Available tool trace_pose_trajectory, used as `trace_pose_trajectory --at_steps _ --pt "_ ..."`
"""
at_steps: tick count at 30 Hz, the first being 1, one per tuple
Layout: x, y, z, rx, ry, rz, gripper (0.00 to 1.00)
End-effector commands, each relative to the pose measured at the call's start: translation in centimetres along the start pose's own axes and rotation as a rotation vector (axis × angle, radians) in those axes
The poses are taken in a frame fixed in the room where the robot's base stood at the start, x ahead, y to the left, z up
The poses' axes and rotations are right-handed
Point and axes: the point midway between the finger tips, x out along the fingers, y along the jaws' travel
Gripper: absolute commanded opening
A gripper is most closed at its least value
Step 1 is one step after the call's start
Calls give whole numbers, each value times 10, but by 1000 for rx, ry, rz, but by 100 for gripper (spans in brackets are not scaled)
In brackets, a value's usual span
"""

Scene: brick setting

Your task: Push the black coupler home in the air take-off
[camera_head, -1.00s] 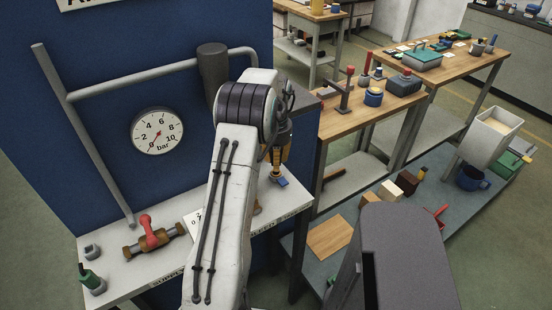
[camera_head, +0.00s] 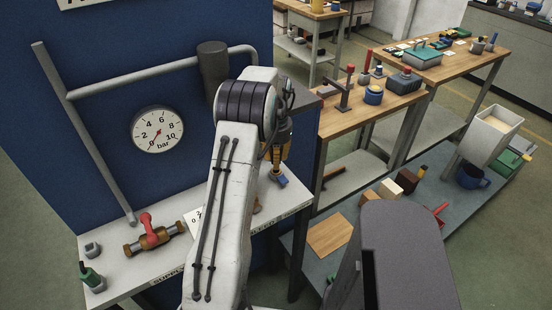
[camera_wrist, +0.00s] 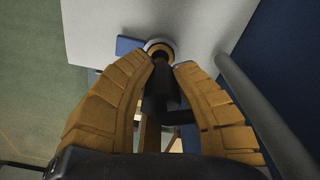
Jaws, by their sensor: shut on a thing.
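My gripper (camera_wrist: 162,66) has two yellow fingers, shut on the black coupler (camera_wrist: 158,92), which shows as a dark cylinder between them in the wrist view. Its far end meets or nearly meets a round silver and brass fitting (camera_wrist: 160,47), apparently the air take-off, beside a blue part (camera_wrist: 129,45). I cannot tell how deep the coupler sits in it. In the head view, my gripper (camera_head: 277,165) is low at the right end of the white shelf, mostly hidden by my arm. The blue part (camera_head: 279,180) shows just below it; the coupler cannot be made out there.
The white shelf (camera_head: 225,240) carries a brass valve with a red handle (camera_head: 150,235) and a green-topped piece (camera_head: 91,278). A blue panel with a pressure gauge (camera_head: 157,130) and grey pipe stands behind. A wooden-topped bench (camera_head: 345,120) stands to the right.

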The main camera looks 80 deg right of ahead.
Motion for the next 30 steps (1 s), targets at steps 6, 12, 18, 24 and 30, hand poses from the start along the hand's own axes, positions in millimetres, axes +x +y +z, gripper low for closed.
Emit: trace_pose_trajectory --at_steps 6,12,18,24,30 --pt "0 0 0 0 0 0 0" --pt "0 0 0 0 0 0 0" --pt "3 0 0 0 0 0 0" --pt "8 0 0 0 0 0 0" --pt "13 0 0 0 0 0 0"
